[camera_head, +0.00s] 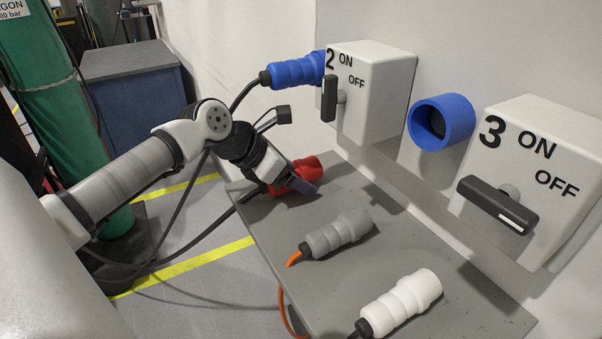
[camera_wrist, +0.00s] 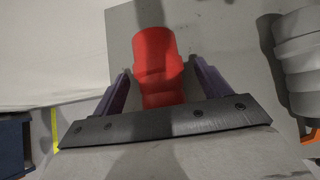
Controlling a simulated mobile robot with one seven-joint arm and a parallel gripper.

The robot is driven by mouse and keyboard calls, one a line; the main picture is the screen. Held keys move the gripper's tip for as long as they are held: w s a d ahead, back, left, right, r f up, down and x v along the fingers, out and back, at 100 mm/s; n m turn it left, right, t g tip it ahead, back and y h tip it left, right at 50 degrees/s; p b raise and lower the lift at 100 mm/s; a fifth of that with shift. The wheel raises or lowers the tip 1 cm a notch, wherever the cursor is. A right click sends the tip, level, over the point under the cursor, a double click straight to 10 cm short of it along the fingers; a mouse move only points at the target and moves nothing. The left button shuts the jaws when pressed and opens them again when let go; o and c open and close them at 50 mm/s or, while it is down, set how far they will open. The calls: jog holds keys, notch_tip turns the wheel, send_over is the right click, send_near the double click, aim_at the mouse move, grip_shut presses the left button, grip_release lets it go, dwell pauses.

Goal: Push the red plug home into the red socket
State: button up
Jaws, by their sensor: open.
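The red plug (camera_head: 309,170) lies on the grey shelf, near its far left corner. In the wrist view the red plug (camera_wrist: 157,65) lies lengthwise between the two fingers of my gripper (camera_wrist: 158,85), with a gap visible on each side. My gripper (camera_head: 296,184) is open and reaches down over the plug from the left, hiding part of it in the head view. A red socket is not visible in either view; the one empty socket I see is blue (camera_head: 455,116).
A grey plug (camera_head: 338,235) and a white plug (camera_head: 403,303) lie on the shelf (camera_head: 270,235) nearer the front. Switch boxes 2 (camera_head: 385,75) and 3 (camera_head: 560,140) stick out from the wall above. A blue plug (camera_head: 297,71) sits beside box 2.

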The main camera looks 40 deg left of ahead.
jog(key=shift+s, duration=0.1)
jog(key=shift+c, duration=0.5)
jog(key=c, duration=1)
jog(key=shift+c, duration=0.6)
jog(key=shift+r, duration=0.15)
